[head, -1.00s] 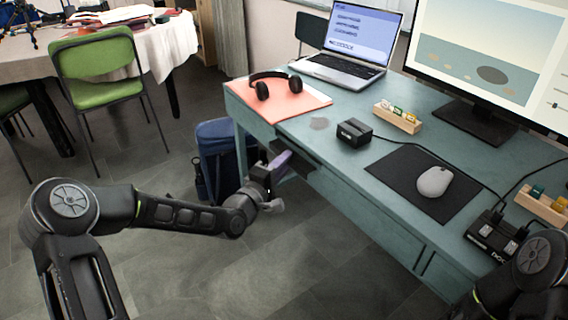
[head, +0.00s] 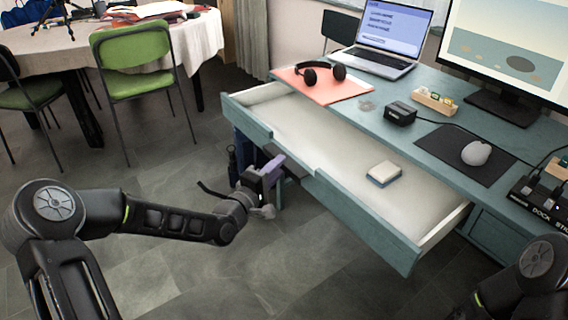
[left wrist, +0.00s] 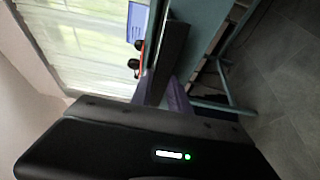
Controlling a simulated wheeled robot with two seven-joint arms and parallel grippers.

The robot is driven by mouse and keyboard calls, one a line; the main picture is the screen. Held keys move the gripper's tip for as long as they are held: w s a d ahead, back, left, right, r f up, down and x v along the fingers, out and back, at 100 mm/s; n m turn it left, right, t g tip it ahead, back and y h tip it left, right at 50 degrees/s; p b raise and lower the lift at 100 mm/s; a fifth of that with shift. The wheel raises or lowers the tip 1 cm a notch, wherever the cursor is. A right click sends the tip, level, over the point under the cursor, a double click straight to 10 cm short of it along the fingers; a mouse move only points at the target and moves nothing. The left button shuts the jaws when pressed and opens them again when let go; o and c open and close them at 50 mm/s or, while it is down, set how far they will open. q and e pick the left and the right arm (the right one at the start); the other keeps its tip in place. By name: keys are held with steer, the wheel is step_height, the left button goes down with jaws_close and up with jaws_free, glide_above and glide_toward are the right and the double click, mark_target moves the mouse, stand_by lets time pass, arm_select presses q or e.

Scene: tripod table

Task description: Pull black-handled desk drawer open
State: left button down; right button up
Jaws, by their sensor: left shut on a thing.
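The teal desk (head: 400,145) has its wide front drawer (head: 345,208) pulled far out, showing a pale, mostly bare inside. My left gripper (head: 272,168) is at the middle of the drawer front, its purple fingers shut on the black handle. In the left wrist view the handle (left wrist: 173,55) shows as a dark bar between the purple fingers (left wrist: 178,97). My right gripper is not in view; only part of the right arm shows at lower right.
A small white and blue box (head: 384,173) lies inside the drawer. On the desktop are headphones (head: 322,72), a laptop (head: 385,45), a black box (head: 400,113) and a mouse (head: 476,153). A green chair (head: 135,65) stands at upper left. The floor before the drawer is clear.

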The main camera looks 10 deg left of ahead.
arm_select(q)
steer(key=shift+s+a+f+p, duration=0.2)
steer(key=shift+s+a, duration=0.45)
steer(key=shift+s, duration=0.2)
steer(key=shift+s+a+f+p, duration=0.2)
steer(key=shift+s+a, duration=0.4)
steer(key=shift+s, duration=0.25)
steer(key=c, duration=1.5)
jaws_free()
steer(key=shift+c, duration=0.2)
steer(key=shift+o, duration=1.1)
steer(key=shift+w+r, duration=0.1)
steer(key=shift+r, duration=0.1)
steer(key=p+v, duration=0.1)
steer(key=v, duration=0.6)
steer(key=shift+s, duration=0.4)
